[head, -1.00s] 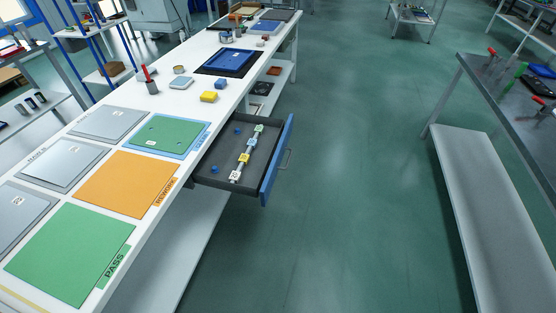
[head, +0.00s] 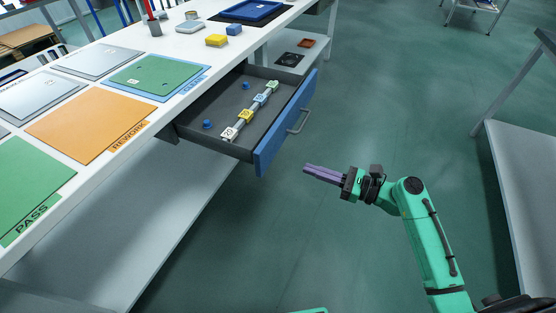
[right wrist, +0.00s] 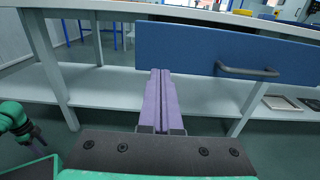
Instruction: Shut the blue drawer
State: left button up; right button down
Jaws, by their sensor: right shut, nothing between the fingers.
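The blue drawer (head: 281,130) stands pulled out from under the white workbench, with its grey handle (head: 300,121) facing the aisle. Its dark tray holds a row of numbered blocks and two small blue pieces. My right gripper (head: 307,170) is shut and empty, apart from the drawer front on its aisle side. In the right wrist view the purple fingertips (right wrist: 161,73) overlap the lower part of the blue front (right wrist: 180,50), left of the handle (right wrist: 247,71). My left gripper (right wrist: 36,136) shows small at the left of the right wrist view; its jaw state is unclear.
The workbench top holds a green PASS sheet (head: 28,185), an orange REWORK sheet (head: 90,124), grey plates and a yellow block (head: 216,40). A lower shelf (head: 165,215) runs beneath. Floor between drawer and the right-hand bench (head: 520,170) is clear apart from my arm.

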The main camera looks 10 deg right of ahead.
aim_at(269, 155)
pick_arm(q)
jog(key=shift+w, duration=0.15)
pick_arm(e)
jog(key=x, duration=1)
jog(key=shift+f, duration=0.1)
jog(key=shift+w, duration=0.1)
